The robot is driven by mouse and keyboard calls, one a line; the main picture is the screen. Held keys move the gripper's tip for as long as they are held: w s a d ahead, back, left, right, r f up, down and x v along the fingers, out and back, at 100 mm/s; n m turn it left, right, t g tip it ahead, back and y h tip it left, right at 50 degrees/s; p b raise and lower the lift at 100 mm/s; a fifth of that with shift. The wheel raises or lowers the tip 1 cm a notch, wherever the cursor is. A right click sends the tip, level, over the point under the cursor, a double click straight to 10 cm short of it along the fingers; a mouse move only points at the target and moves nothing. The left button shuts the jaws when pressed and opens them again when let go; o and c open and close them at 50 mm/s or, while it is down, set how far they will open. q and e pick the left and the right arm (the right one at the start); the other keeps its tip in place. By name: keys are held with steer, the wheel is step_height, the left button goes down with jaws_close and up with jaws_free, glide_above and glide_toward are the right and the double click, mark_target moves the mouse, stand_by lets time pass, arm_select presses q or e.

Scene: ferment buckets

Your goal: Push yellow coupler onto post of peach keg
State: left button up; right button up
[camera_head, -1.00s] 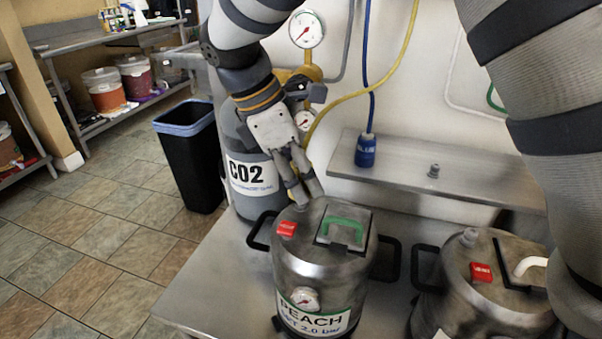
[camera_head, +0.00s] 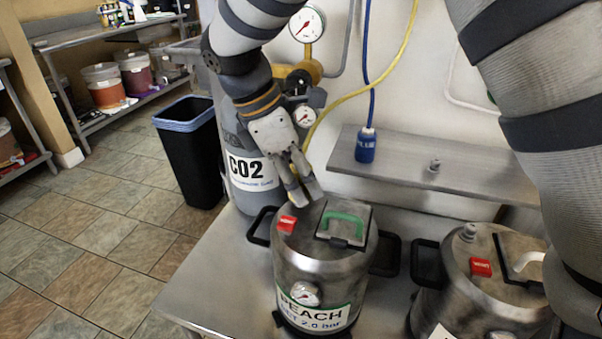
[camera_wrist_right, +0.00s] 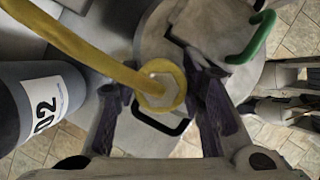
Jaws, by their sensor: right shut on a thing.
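The peach keg (camera_head: 330,270) is a steel keg with a green lid handle (camera_head: 343,226), a red tag (camera_head: 287,224) and a PEACH label. My right gripper (camera_head: 303,194) is over the back left of its lid. In the right wrist view, that gripper (camera_wrist_right: 160,100) is shut on the yellow coupler (camera_wrist_right: 158,88), a yellow ring around a pale hex piece. The yellow hose (camera_wrist_right: 85,50) runs from it. The fingers hide the coupler and the keg's post in the head view, so I cannot tell whether they touch. My left gripper is not in view.
A second keg (camera_head: 490,290) with a red tag and bare post stands at right. The CO2 cylinder (camera_head: 243,150) is close behind my right gripper. A black bin (camera_head: 190,150) stands at left.

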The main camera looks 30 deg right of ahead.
steer(key=shift+f, duration=0.8)
stand_by(1.4)
steer(key=o, duration=1.4)
steer(key=shift+c, duration=0.2)
steer(key=shift+o, duration=0.5)
steer(key=o, duration=0.5)
steer(key=shift+r, duration=3.75)
